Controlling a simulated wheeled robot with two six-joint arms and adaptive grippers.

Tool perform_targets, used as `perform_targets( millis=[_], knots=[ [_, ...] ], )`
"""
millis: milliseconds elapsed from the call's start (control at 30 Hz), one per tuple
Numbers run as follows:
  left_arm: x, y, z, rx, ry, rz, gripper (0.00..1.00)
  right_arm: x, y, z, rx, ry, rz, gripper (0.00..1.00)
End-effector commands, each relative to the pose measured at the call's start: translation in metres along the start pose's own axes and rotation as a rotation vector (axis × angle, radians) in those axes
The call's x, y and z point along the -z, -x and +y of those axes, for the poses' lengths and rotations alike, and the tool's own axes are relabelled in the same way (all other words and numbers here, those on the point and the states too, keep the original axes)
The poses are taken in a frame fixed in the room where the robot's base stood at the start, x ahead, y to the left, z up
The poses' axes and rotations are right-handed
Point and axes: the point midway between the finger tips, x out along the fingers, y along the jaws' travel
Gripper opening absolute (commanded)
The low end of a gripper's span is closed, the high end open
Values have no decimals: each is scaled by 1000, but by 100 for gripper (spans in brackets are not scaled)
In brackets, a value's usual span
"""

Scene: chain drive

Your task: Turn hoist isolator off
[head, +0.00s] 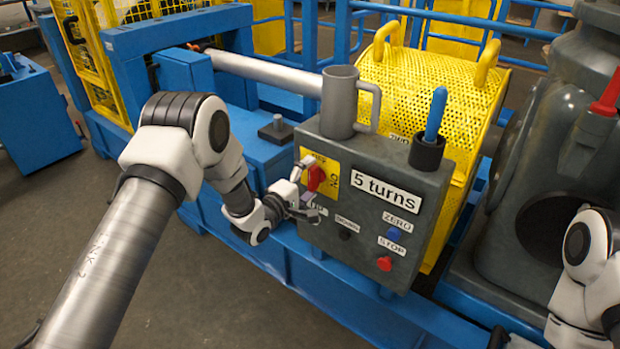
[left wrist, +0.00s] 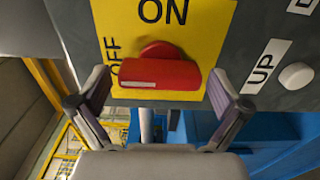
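The hoist isolator is a red rotary handle (head: 316,178) on a yellow plate (head: 329,164) on the grey control box. In the left wrist view the red handle (left wrist: 160,76) lies crosswise, its white-marked end toward the OFF label (left wrist: 113,57); the ON label (left wrist: 163,11) is above it, off the handle's line. My left gripper (left wrist: 162,88) is open in front of the handle, one finger beside each end, with small gaps visible. In the head view my left gripper (head: 305,192) is close at the plate. My right gripper is out of view; only part of that arm shows.
The control box (head: 337,246) also carries a blue ZERO button (head: 393,234), a red STOP button (head: 384,263) and a "5 turns" label (head: 387,196). A grey mug (head: 339,102) and a blue-handled tool (head: 435,115) in a dark cup stand on top. A yellow perforated guard (head: 430,85) is behind.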

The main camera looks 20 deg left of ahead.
Motion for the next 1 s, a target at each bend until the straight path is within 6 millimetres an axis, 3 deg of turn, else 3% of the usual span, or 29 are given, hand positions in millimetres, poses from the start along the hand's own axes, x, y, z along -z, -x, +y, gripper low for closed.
perform_targets(
  millis=[267, 700, 1000],
  knots=[
    [0, 10, 0, 2, 0, 0, 100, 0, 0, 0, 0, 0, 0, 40],
    [1, 109, -1, 1, 2, 2, 100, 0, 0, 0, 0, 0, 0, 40],
    [0, 120, 0, 0, -1, -1, 100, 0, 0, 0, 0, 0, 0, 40]
  ],
)
